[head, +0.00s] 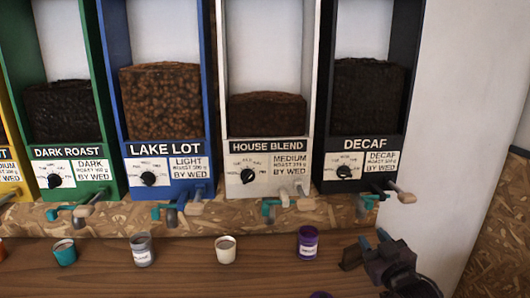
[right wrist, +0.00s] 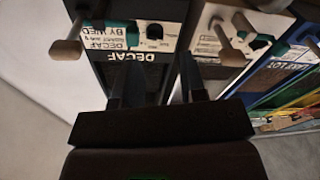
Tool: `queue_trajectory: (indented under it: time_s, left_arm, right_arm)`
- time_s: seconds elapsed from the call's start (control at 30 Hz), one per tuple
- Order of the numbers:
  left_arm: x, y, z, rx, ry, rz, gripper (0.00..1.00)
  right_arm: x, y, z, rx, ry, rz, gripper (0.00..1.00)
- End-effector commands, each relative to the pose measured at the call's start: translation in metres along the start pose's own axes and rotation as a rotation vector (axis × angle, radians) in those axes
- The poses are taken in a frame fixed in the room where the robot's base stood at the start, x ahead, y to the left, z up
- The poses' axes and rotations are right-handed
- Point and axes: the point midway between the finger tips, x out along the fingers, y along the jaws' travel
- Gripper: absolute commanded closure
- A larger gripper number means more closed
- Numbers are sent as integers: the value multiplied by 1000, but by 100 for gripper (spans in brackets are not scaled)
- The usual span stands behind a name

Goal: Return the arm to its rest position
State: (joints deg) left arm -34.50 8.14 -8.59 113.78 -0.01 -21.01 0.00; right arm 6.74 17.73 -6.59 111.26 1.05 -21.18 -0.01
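My right gripper (head: 366,246) is at the lower right in the head view, over the wooden counter and in front of the DECAF dispenser. Its two fingers stand apart with nothing between them. In the right wrist view the same gripper (right wrist: 160,80) shows its fingers spread, with the DECAF dispenser (right wrist: 125,45) behind them, upside down in the picture. The DECAF dispenser (head: 362,145) is black and holds dark beans. My left gripper is not in view.
A row of dispensers, including HOUSE BLEND (head: 268,146) and LAKE LOT (head: 165,150), stands behind the counter (head: 185,265), with taps sticking out. A purple cup (head: 307,242), a white cup (head: 225,250), a grey cup (head: 141,250) and a teal cup (head: 64,252) stand on it.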

Motion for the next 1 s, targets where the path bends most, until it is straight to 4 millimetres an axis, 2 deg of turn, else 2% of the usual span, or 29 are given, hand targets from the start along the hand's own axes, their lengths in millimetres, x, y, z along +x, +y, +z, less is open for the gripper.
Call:
queue_trajectory:
  time_s: [0.03, 0.1, 0.27, 0.5, 0.6, 0.73, 0.83, 1.0]
  left_arm:
    - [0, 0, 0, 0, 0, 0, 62]
    - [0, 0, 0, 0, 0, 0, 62]
    - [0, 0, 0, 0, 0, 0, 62]
    - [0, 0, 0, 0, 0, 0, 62]
    - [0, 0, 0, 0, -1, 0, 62]
    - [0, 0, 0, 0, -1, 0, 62]
    - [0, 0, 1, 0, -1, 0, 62]
    - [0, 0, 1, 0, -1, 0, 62]
  right_arm:
    - [-19, -9, 25, 21, -45, -2, 62]
    - [-42, -19, 53, 43, -102, -2, 62]
    - [-101, -43, 112, 101, -238, 0, 62]
    - [-202, -76, 188, 191, -454, 15, 62]
    - [-242, -85, 211, 217, -533, 25, 62]
    - [-279, -92, 229, 235, -605, 35, 62]
    - [-295, -93, 236, 238, -634, 38, 62]
    - [-301, -94, 238, 239, -646, 38, 62]
